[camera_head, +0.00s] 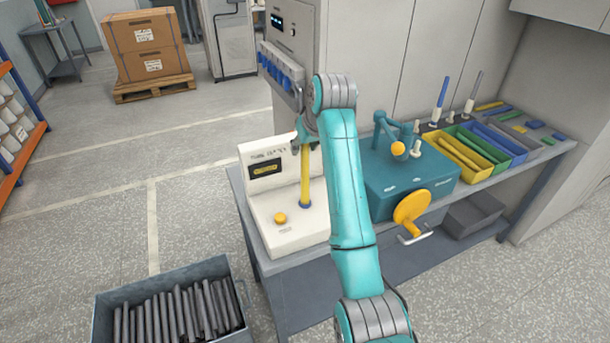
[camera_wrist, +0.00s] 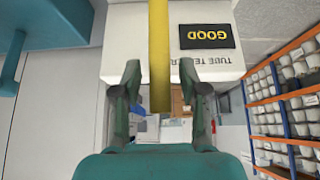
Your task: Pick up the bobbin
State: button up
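The bobbin I can make out is a slim yellow tube (camera_head: 305,178) standing upright on the white tube tester (camera_head: 262,218). The tester's dark display reads GOOD in the wrist view (camera_wrist: 207,36). My gripper (camera_head: 306,140) is at the top of the tube, pointing down. In the wrist view, the yellow tube (camera_wrist: 159,60) runs between the two fingers of my gripper (camera_wrist: 160,76). A gap shows on each side of it, so the gripper is open around it and not closed on it. My wrist partly hides the tube's top in the head view.
A teal machine with a yellow handwheel (camera_head: 411,207) stands right of the tester. Yellow (camera_head: 463,153), blue and green trays lie farther right on the bench. A grey bin of dark tubes (camera_head: 178,312) is at front left. Blue parts hang on a rack (camera_head: 280,72) behind.

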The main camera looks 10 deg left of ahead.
grip_shut()
